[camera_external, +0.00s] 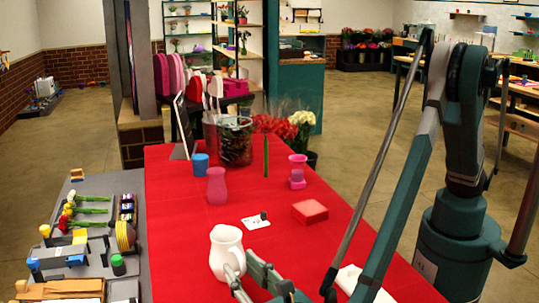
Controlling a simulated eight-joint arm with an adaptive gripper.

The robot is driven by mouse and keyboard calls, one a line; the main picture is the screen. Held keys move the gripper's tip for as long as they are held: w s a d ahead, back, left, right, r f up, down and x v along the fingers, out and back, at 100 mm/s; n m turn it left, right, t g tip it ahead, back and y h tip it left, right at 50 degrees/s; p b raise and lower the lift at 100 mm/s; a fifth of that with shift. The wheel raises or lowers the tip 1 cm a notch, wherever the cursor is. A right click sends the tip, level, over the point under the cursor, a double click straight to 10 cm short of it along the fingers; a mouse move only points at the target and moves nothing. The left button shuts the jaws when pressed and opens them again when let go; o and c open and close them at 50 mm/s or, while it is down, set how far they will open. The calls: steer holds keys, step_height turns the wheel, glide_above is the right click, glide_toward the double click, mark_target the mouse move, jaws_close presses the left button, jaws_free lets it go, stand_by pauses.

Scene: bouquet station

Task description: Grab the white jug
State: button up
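The white jug (225,250) stands upright near the front left of the red table (190,255). Its handle side faces toward my gripper (240,263). My gripper comes in from the lower right, with its two fingers spread apart and pointing at the jug. The fingertips are close to the handle and overlap the jug's lower right side in this view. I cannot tell whether they touch it. The jug rests on the table, and the lower part of my gripper is cut off by the frame's bottom edge.
A pink vase (217,186), blue cup (200,164), red box (310,211) and white card (256,221) stand or lie farther back. White paper (362,286) lies right. A grey side table (75,240) with flowers and tools adjoins left. Table around the card is mostly clear.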

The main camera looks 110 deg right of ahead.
steer(key=shift+c, duration=0.2)
jaws_close()
steer(key=shift+r, duration=0.35)
stand_by(0.5)
steer(key=shift+r+p, duration=1.2)
steer(key=shift+r, duration=3.35)
steer(key=shift+r, duration=0.1)
